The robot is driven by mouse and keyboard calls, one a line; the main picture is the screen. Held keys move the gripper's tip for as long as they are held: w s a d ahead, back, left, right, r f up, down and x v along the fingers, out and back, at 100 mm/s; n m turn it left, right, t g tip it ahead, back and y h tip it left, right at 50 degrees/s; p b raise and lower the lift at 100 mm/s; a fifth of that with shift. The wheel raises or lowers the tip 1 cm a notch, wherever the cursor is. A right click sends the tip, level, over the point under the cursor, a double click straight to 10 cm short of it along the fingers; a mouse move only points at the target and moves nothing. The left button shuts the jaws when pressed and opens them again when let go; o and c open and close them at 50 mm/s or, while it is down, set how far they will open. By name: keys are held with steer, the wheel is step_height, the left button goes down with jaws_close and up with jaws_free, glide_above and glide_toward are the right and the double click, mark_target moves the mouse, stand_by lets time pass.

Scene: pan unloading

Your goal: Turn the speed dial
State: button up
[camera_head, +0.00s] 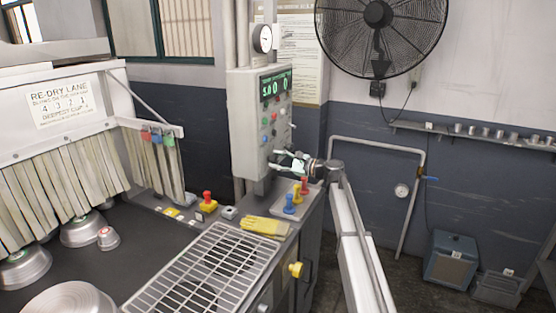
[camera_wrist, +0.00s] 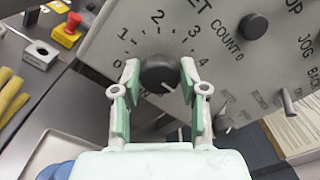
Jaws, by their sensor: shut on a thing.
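The speed dial (camera_wrist: 160,73) is a round black knob on the grey control panel (camera_head: 249,95), ringed by the numbers 0 to 4 in the wrist view. A short white mark shows on its lower edge. My gripper (camera_wrist: 159,82) is shut on the dial, with one green-padded finger on its left side and one on its right. In the head view my gripper (camera_head: 288,163) is at the lower part of the panel, and I cannot make out the dial there.
Nearby are a second black count knob (camera_wrist: 254,26) and a small lever (camera_wrist: 290,103). Below the panel are a red button on a yellow base (camera_head: 207,203), yellow gloves (camera_head: 265,227) and a wire rack (camera_head: 205,275).

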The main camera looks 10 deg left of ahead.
steer(key=shift+r, duration=0.1)
stand_by(0.3)
steer(key=o, duration=1.1)
steer(key=shift+a, duration=0.15)
steer(key=v, duration=1.2)
